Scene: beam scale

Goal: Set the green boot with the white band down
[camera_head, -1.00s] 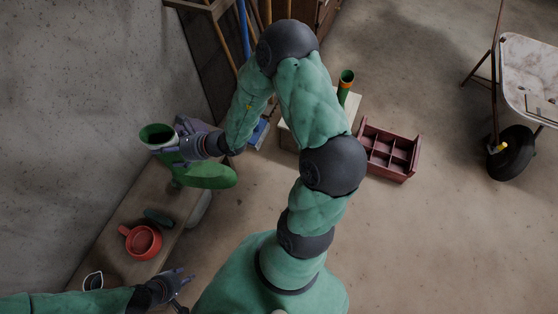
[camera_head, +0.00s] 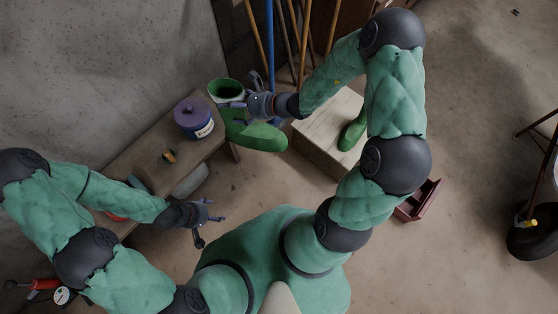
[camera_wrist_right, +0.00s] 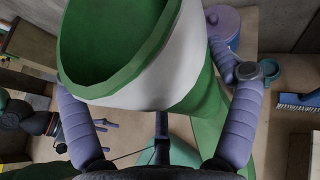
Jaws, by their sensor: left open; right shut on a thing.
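The green boot with the white band (camera_head: 258,136) is upright in the head view, its open top toward the wall and its toe toward the right. My right gripper (camera_head: 245,104) is shut on its upper shaft. The right wrist view shows the white band (camera_wrist_right: 165,75) close up between the fingers of my right gripper (camera_wrist_right: 158,112). The boot appears beside the far end of the wooden bench (camera_head: 150,150); its height above the floor is hard to tell. My left gripper (camera_head: 208,216) is open and empty, at the bench's right side.
Another green boot (camera_head: 352,132) stands on a pale wooden box (camera_head: 318,132), partly behind my right arm. A purple jar (camera_head: 193,116) stands on the bench. Long-handled tools (camera_head: 290,40) lean at the back. A red tray (camera_head: 420,200) lies right of the box.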

